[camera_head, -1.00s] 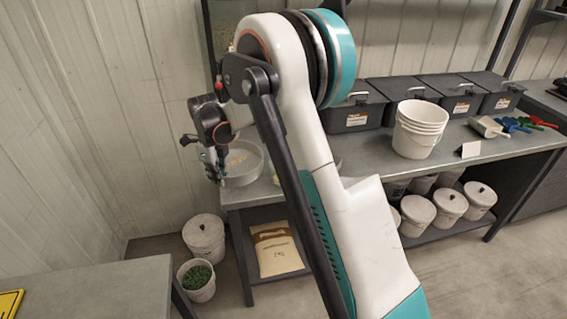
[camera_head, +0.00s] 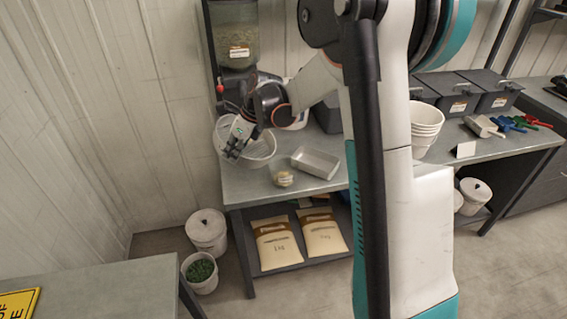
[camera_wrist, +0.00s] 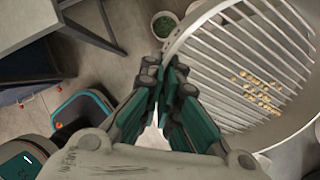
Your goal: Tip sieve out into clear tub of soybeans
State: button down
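My gripper (camera_head: 238,140) is shut on the rim of the round sieve (camera_head: 262,153), at the sieve's left side in the head view. The sieve is over the left end of the table and overhangs its edge. In the wrist view the fingers (camera_wrist: 165,78) pinch the rim, and the slatted sieve floor (camera_wrist: 235,50) holds several pale soybeans toward its right. A small clear tub (camera_head: 281,175) with pale contents stands on the table, just right of and in front of the sieve. I cannot tell the exact gap between them.
A metal tray (camera_head: 316,162) lies right of the tub. A hopper (camera_head: 235,50) rises behind the sieve. White buckets (camera_head: 425,125) and dark boxes (camera_head: 490,92) stand at the right, partly behind my arm. A bucket of green material (camera_head: 200,272) is on the floor.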

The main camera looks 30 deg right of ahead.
jog(key=shift+s+d+r+t+y, duration=0.25)
jog(key=shift+s+d+t+y, duration=0.2)
jog(key=shift+d, duration=0.2)
jog(key=shift+s+d+r+y+b, duration=0.1)
jog(key=shift+s+d+y+b, duration=0.25)
jog(key=shift+d+y+b, duration=0.2)
jog(key=shift+s+d+r+t+y, duration=0.3)
jog(key=shift+d+r+t+y, duration=0.05)
jog(key=shift+r+t+y, duration=0.1)
jog(key=shift+d, duration=0.1)
jog(key=shift+s+d+r, duration=0.15)
jog(key=shift+r, duration=0.05)
jog(key=shift+s+d+r+t+y, duration=0.1)
jog(key=shift+r+t+y, duration=0.05)
jog(key=shift+t+y, duration=0.15)
jog(key=shift+d+b, duration=0.1)
jog(key=shift+b, duration=0.2)
